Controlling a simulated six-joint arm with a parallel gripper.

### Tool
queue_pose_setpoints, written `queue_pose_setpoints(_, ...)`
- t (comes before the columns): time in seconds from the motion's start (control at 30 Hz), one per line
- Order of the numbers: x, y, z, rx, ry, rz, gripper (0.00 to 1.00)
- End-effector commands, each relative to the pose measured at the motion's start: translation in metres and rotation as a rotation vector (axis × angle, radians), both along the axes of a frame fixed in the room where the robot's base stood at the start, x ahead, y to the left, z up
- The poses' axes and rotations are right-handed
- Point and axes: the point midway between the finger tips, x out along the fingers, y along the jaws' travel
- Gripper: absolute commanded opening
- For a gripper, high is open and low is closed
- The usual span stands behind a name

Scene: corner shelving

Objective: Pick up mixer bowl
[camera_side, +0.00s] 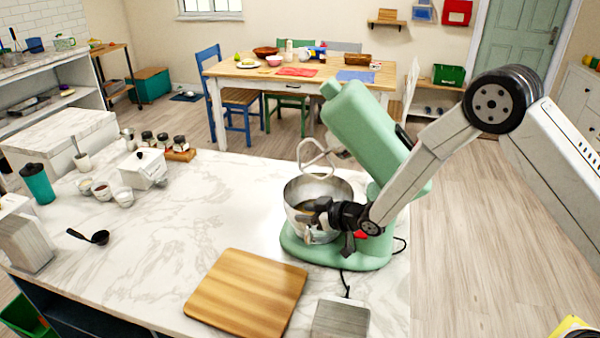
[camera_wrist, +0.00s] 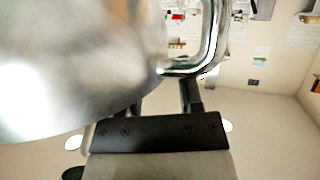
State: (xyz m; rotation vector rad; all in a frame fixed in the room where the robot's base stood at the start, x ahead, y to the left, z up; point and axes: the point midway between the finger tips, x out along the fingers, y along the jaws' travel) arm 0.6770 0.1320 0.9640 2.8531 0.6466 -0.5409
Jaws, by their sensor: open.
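The mixer bowl (camera_side: 297,193) is shiny metal and sits upright on the base of the green stand mixer (camera_side: 362,120), whose head is tilted up with the beater (camera_side: 317,157) above the bowl. My gripper (camera_side: 318,214) is open at the near side of the bowl, and its fingers hide part of the wall. In the wrist view the bowl (camera_wrist: 70,60) fills the upper left and its metal handle (camera_wrist: 213,40) curves at the top centre. My gripper's fingers (camera_wrist: 150,95) point toward the handle, the left one partly hidden by the bowl. Contact cannot be told.
A wooden cutting board (camera_side: 247,292) lies left in front of the mixer, with a grey block (camera_side: 341,318) beside it. The middle of the counter is clear.

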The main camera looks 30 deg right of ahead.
Motion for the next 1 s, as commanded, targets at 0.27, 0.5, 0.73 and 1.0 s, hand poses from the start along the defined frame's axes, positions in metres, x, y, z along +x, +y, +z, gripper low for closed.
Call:
queue_pose_setpoints(0.27,-0.0002,0.0000,-0.0002,0.000,0.001,0.000,0.00)
queue_pose_setpoints(0.5,-0.0009,-0.0006,-0.0015,-0.001,0.004,-0.001,0.00)
queue_pose_setpoints(0.73,-0.0014,-0.0012,-0.0028,-0.002,0.008,-0.002,0.00)
queue_pose_setpoints(1.0,-0.0021,-0.0020,-0.0042,-0.003,0.011,-0.004,0.00)
